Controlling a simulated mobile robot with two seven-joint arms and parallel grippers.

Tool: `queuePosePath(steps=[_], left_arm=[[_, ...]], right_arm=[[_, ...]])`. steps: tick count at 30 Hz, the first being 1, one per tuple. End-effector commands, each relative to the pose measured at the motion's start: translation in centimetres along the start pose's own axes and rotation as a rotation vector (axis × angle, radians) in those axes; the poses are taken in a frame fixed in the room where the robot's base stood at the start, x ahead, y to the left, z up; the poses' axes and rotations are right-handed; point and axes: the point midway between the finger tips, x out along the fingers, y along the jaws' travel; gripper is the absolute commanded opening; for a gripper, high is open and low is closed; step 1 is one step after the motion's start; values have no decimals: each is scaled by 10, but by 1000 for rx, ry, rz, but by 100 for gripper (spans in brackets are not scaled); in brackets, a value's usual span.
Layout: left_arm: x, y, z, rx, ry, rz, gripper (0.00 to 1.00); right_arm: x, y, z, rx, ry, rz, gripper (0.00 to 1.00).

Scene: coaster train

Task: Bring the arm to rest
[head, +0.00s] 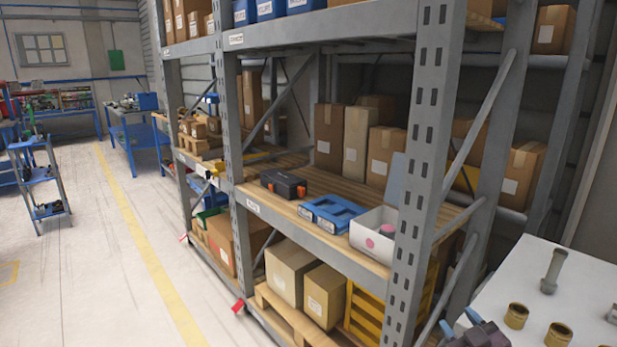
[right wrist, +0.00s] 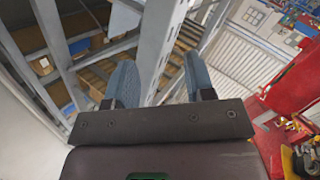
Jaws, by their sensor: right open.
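My right gripper (head: 476,332) shows only in part at the bottom edge of the head view, in front of the grey-white table at the lower right. In the right wrist view the right gripper (right wrist: 160,78) has its two blue-grey fingers wide apart, with nothing held between them. A grey rack post (right wrist: 163,40) appears behind the gap between the fingers; its distance is hard to tell. My left gripper is in neither view.
A tall grey rack (head: 425,150) holds cartons, a black toolbox (head: 284,184), a blue case (head: 331,213) and a white box (head: 374,236). The table (head: 585,275) bears several brass and grey fittings. The floor (head: 95,260) at left is largely clear.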

Motion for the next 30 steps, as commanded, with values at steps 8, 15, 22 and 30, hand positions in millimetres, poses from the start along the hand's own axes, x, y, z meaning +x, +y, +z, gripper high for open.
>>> queuePosePath(steps=[8, 15, 22, 30], left_arm=[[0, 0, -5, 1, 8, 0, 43], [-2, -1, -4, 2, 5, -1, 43], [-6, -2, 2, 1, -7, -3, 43], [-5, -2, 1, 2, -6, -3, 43]], right_arm=[[-105, -78, 74, 189, -264, -45, 49], [-196, -125, 116, 320, -430, -40, 49], [-258, -147, 147, 375, -560, -27, 49], [-272, -149, 154, 376, -588, -27, 49]])
